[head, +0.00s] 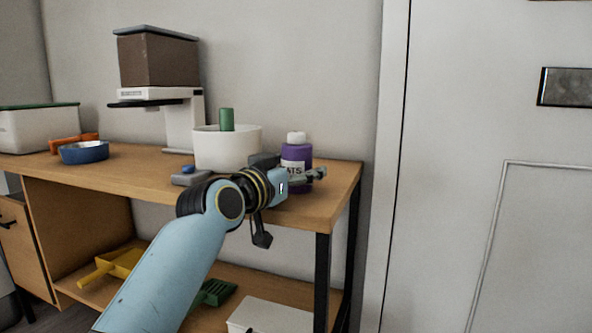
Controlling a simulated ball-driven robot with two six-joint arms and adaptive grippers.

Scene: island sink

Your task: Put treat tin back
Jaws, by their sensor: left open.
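The treat tin is a purple container (297,153) with a white lid and a partly hidden label ending in "ATS". It stands upright near the right end of the wooden bench top (340,175). My left gripper (314,176) is open in front of the tin's lower part and hides some of it. I cannot tell whether the fingers touch the tin. My right gripper is not in view.
A white bowl (225,150) holding a green object (227,119) stands left of the tin. A brown-and-white dispenser (160,75), blue bowl (84,152) and green-lidded white box (40,129) stand farther left. Yellow (112,265) and green (215,291) scoops lie below.

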